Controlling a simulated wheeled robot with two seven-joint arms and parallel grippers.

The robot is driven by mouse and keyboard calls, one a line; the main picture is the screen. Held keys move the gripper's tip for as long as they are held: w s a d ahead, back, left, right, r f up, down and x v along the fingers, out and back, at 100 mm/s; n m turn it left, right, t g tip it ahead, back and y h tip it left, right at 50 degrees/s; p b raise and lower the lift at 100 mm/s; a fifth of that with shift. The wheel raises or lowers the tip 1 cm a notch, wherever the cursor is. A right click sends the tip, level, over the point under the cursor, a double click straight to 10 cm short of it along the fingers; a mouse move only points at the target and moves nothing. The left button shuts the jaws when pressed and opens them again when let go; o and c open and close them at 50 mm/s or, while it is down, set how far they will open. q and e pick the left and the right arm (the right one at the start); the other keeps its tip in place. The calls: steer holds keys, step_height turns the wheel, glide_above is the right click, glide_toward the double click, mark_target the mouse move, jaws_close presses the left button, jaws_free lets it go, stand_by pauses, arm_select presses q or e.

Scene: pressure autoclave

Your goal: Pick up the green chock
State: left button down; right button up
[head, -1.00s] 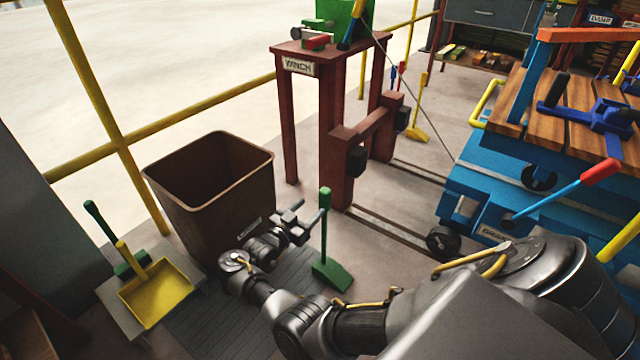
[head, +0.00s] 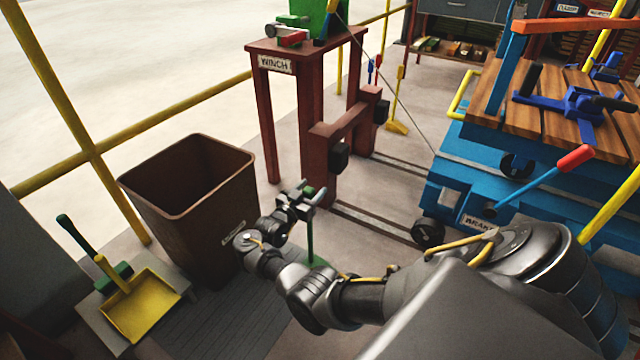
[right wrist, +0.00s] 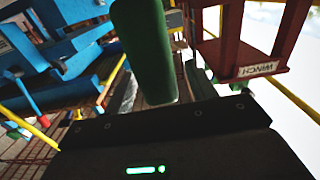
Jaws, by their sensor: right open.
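The green chock (head: 310,240) stands on the floor on its upright green handle's base, right of the brown bin; its wedge foot is mostly hidden behind my right arm. My right gripper (head: 308,193) is at the top of the handle, with its jaws open. In the right wrist view the thick green handle (right wrist: 147,50) rises close in front of the gripper's dark palm, seemingly between the fingers. I cannot tell whether a finger touches it. My left gripper is not in view.
A brown bin (head: 185,205) stands just left of my right gripper. A yellow dustpan (head: 140,305) lies farther left. The red winch stand (head: 300,60) and floor rails are behind. A blue cart (head: 470,190) with a red-tipped lever (head: 545,180) is at right.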

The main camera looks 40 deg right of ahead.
steer(key=shift+w+d, duration=0.3)
steer(key=shift+s+d, duration=0.15)
steer(key=c, duration=0.3)
jaws_close()
stand_by(0.7)
